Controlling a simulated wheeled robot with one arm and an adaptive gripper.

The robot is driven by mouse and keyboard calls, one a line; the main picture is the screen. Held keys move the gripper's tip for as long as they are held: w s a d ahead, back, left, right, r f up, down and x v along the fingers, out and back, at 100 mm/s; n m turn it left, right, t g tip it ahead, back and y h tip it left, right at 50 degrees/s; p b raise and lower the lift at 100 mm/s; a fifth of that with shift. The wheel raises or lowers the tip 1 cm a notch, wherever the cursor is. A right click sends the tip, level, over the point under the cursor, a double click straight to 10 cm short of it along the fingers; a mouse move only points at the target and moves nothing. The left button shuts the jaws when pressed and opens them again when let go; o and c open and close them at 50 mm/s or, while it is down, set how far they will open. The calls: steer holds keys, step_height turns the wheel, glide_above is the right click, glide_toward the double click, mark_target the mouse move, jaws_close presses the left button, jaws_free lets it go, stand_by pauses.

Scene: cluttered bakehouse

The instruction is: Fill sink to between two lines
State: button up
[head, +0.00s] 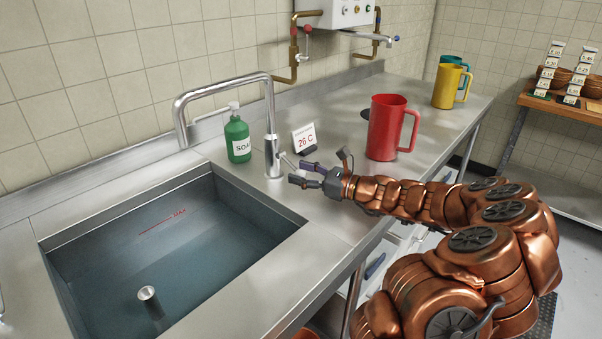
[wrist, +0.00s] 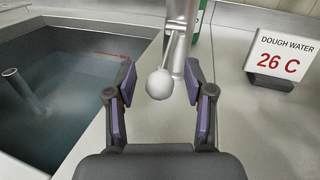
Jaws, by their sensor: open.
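The sink (head: 60,239) is a steel basin with bluish water in it; its exact level is hard to tell. A red line marked MAX (head: 163,220) is on the back wall; no second line is readable. A steel pipe (head: 149,296) stands in the basin. The steel tap (head: 271,125) stands at the sink's right, its spout bent left over the basin; I see no stream. Its lever ends in a pale ball knob (wrist: 160,84). My gripper (head: 305,174) is open, its fingers on either side of the knob in the wrist view, with gaps showing both sides.
A green soap bottle (head: 237,138) stands behind the tap. A sign reading 26 C (head: 304,138) is close behind my gripper. A red jug (head: 386,128) stands right of it, with yellow (head: 449,85) and teal (head: 467,83) jugs further back.

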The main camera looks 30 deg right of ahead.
steer(key=v, duration=1.1)
steer(key=shift+s+d, duration=0.2)
steer(key=shift+s, duration=0.05)
steer(key=shift+a, duration=0.1)
stand_by(0.8)
